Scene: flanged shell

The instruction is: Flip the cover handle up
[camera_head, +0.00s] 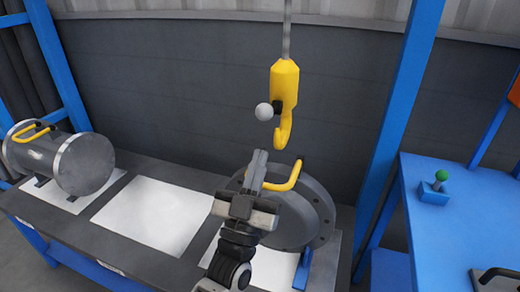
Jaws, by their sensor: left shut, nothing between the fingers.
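The cover (316,212) is a grey round flanged disc with bolt holes, leaning on the right of the grey bench. Its yellow handle (290,180) sticks out near the cover's upper part. My left gripper (258,163) is shut and empty. Its fingertips are in front of the cover, just left of the handle in the picture; I cannot tell whether they touch it. The gripper and my arm hide the cover's lower left part. My right gripper is not in view.
A yellow hook (284,95) with a pale ball (264,111) hangs above the cover. A grey cylindrical shell (70,158) lies at the left. A white panel (150,215) on the bench is bare. A blue table (455,235) with a green-knobbed lever (436,185) stands right, beyond a blue post.

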